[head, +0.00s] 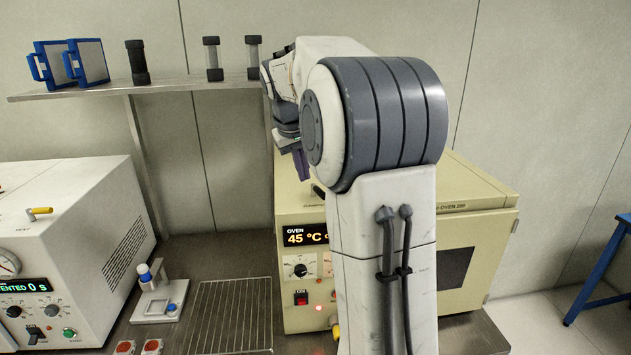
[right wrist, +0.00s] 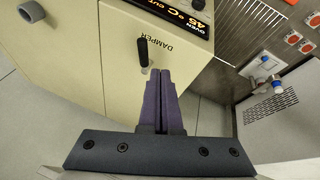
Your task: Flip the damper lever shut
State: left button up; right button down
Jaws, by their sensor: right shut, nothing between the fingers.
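The damper lever (right wrist: 143,52) is a small black handle beside the word DAMPER on the beige top of the oven (right wrist: 115,55). In the head view the oven (head: 455,225) stands behind my right arm, and its display reads 45 °C. My right gripper (right wrist: 156,73) has purple fingers pressed together with nothing between them. Their tips are just beside the lower end of the lever in the right wrist view; I cannot tell whether they touch. In the head view the right gripper (head: 302,170) hangs over the oven's top left part. My left gripper is not in view.
A wall shelf (head: 190,86) with blue-framed trays (head: 88,62) and several dark-capped cylinders is behind the gripper. A wire rack (head: 230,315), a small white stand (head: 158,300) and a white machine (head: 70,240) are to the left. A blue-legged table (head: 600,270) is at right.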

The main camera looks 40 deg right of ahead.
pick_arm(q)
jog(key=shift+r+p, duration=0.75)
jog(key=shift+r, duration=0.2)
pick_arm(e)
send_over(315, 208)
jog(key=shift+d+f, duration=0.2)
jog(key=shift+f, duration=1.95)
jog(key=shift+a, duration=0.1)
jog(key=shift+d+n, duration=0.2)
jog(key=shift+n, duration=0.2)
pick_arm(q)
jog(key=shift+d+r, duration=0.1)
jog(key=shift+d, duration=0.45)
